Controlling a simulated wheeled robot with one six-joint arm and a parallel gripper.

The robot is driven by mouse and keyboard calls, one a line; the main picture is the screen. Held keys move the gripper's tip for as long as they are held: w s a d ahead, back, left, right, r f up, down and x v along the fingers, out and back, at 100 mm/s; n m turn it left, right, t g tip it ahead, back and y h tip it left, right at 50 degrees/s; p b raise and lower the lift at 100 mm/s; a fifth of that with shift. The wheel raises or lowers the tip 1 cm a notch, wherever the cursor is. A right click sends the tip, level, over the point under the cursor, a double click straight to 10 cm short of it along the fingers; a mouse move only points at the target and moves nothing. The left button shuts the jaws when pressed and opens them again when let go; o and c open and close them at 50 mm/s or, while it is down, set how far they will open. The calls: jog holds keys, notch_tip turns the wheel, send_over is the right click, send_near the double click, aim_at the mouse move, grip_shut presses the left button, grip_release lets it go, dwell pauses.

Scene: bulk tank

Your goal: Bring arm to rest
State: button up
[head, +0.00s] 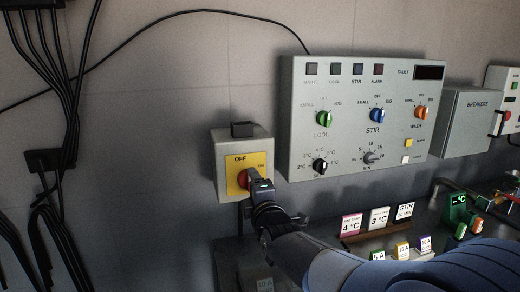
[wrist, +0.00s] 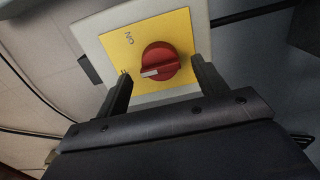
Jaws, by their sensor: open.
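My gripper (head: 259,183) is at the yellow-faced switch box (head: 226,147) on the wall in the head view. In the wrist view my gripper (wrist: 165,84) is open, with one black finger on each side of the red rotary knob (wrist: 159,60). Gaps show between the knob and both fingers, so it is not gripped. The knob's pale mark points toward the lower left in the wrist view. The red knob (head: 243,179) is partly hidden by my gripper in the head view.
A grey control panel (head: 342,100) with coloured knobs is right of the switch box. A breakers box (head: 469,122) is further right. Small label cards (head: 351,224) stand on the bench below. Black cables (head: 50,160) hang at left.

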jog(key=x, duration=0.2)
jog(key=shift+w+a, duration=0.1)
jog(key=shift+w, duration=0.3)
jog(key=v, duration=1)
jog(key=w+a+m+p, duration=0.3)
jog(key=w+m+p, duration=0.6)
jog(key=m+p, duration=0.8)
jog(key=shift+w+m, duration=0.25)
jog(key=shift+m, duration=0.15)
dwell(0.7)
jog(key=shift+f, duration=0.1)
dwell(0.3)
